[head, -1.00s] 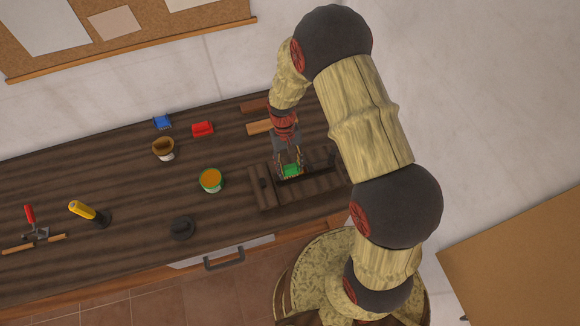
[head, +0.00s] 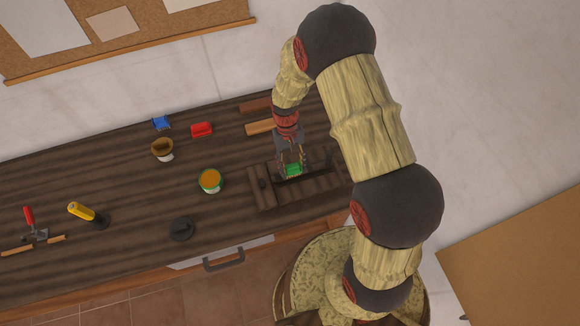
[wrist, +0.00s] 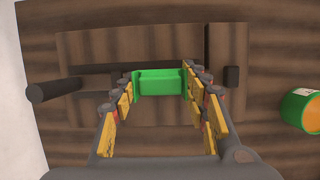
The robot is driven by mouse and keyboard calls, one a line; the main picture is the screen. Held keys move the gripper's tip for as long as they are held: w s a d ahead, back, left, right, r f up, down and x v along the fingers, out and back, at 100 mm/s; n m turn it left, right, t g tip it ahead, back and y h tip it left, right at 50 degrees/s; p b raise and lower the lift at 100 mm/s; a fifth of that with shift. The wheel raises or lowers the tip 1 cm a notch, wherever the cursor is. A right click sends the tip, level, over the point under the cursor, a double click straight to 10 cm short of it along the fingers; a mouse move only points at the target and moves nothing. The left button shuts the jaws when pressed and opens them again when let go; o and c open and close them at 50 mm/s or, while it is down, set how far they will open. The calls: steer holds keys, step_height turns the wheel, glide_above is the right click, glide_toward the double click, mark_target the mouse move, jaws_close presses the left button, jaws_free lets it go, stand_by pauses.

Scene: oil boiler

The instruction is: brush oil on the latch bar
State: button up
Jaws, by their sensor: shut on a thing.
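My gripper (head: 292,165) is shut on a green block-shaped thing, likely the brush handle (wrist: 160,83), which sits between its yellow-padded fingers. Any bristles are hidden beneath it. The gripper is over a dark wooden latch assembly (head: 262,196) near the right end of the bench. In the wrist view, a dark round-ended peg (wrist: 52,91) sticks out at the left of this assembly, beside what seems to be the latch bar (wrist: 95,83). The green thing covers part of the middle. I cannot tell whether it touches the wood. An open green tin (head: 210,181) with orange contents stands left of the assembly.
A black lid-like disc (head: 182,229), a brown-topped pot (head: 162,149), a red block (head: 202,129) and a blue block (head: 161,122) are on the bench. Wood pieces (head: 260,127) lie behind the gripper.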

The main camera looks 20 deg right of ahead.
steer(key=shift+a, duration=1.2)
steer(key=shift+d+f, duration=0.15)
steer(key=shift+d, duration=1.05)
steer(key=shift+s+a, duration=0.1)
steer(key=shift+a, duration=1.1)
steer(key=shift+d, duration=0.65)
steer(key=shift+r, duration=0.2)
steer(key=shift+r, duration=0.1)
steer(key=shift+r+p, duration=2.05)
steer(key=shift+r, duration=1.4)
